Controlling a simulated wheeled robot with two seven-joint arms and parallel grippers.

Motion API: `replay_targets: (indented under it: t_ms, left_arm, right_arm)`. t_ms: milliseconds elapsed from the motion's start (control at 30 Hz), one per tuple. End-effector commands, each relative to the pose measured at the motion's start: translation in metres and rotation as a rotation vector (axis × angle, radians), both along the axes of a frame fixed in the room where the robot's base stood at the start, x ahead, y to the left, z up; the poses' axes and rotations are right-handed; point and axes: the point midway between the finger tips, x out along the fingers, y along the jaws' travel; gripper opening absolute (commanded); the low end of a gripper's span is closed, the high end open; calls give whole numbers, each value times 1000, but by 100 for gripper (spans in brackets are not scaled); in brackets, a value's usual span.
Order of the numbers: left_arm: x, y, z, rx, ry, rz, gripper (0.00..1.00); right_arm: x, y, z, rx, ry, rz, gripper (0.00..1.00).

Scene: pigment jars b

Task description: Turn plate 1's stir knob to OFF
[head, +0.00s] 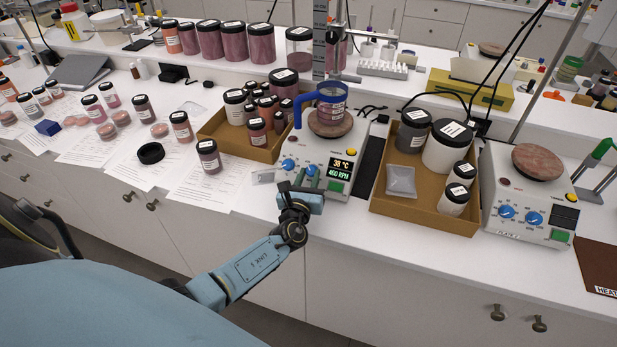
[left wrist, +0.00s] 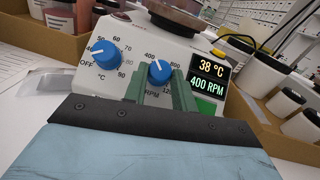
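A white hotplate (head: 326,160) with a lit display reading 38 °C and 400 RPM stands in the middle of the bench. Its blue stir knob (left wrist: 159,72), marked RPM, has its pointer near 400. The blue temperature knob (left wrist: 103,53) is left of it. My left gripper (head: 308,181) is at the hotplate's front panel. In the left wrist view its green fingers (left wrist: 161,84) are apart, with the stir knob between their tips. I cannot tell whether they touch it. The hotplate's name label is not visible. My right gripper is not in view.
A beaker (head: 331,108) in a blue holder stands on the hotplate's top. Cardboard trays of jars flank it, left (head: 217,130) and right (head: 424,211). Papers and jars cover the left bench.

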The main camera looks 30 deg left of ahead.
Motion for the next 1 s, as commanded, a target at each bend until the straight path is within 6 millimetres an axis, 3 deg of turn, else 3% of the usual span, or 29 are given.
replay_targets:
  t_ms: [167, 567, 1000]
  left_arm:
    - [0, 0, 0, 0, 0, 0, 4]
    - [1, -2, 0, -66, -16, 64, 4]
    - [4, -9, 2, -325, -78, 323, 4]
  right_arm:
    - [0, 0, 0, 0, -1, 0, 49]
    - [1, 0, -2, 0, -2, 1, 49]
    - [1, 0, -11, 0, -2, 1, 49]
